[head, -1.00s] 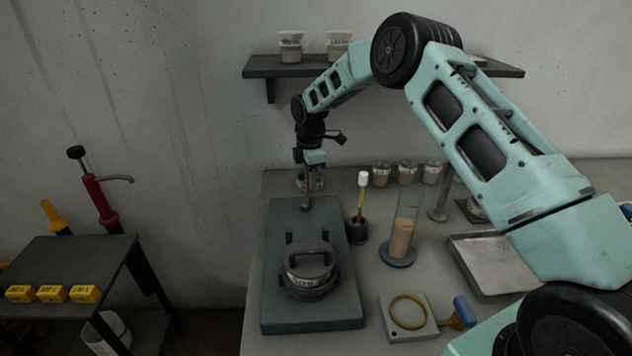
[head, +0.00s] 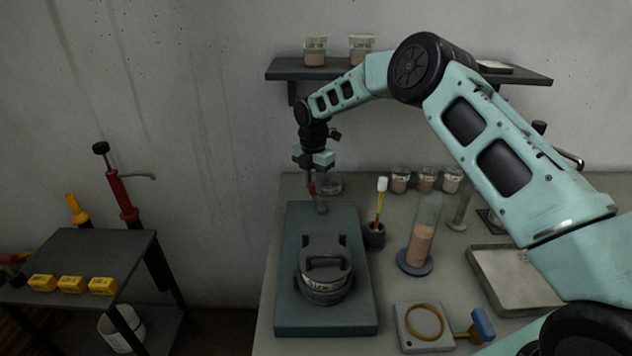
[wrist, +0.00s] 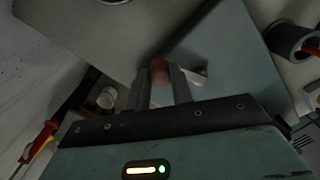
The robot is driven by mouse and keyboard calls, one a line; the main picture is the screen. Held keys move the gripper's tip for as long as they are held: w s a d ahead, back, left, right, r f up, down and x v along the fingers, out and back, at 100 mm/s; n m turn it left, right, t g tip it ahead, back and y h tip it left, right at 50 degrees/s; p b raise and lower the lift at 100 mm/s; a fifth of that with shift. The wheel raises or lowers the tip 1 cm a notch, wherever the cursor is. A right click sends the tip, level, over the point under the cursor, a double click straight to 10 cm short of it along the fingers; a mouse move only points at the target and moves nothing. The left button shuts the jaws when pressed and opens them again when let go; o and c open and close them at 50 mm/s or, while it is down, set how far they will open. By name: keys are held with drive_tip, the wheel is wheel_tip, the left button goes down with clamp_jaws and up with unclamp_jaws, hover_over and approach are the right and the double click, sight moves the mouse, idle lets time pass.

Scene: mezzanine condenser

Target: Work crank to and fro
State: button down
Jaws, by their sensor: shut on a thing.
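The crank (head: 320,202) is a short grey lever with a reddish knob, at the far end of a dark teal base plate (head: 290,309) on the bench. It leans slightly left. My gripper (head: 313,183) points down from above and is shut on the crank's knob. In the wrist view the reddish knob (wrist: 161,74) sits between the two grey fingers of my gripper (wrist: 161,88). The crank's lower joint is small and hard to make out. A round dark pot with a handled lid (head: 326,277) stands on the near part of the plate.
Right of the plate stand a cup with a brush (head: 374,236), a glass cylinder (head: 424,240), and a metal tray (head: 482,270). Several jars (head: 426,180) line the back. A wall shelf (head: 290,70) hangs above. A dark side table (head: 80,255) is at left.

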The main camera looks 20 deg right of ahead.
drive_tip(key=shift+a+r, duration=0.1)
idle(0.4)
drive_tip(key=c, duration=1.2)
unclamp_jaws()
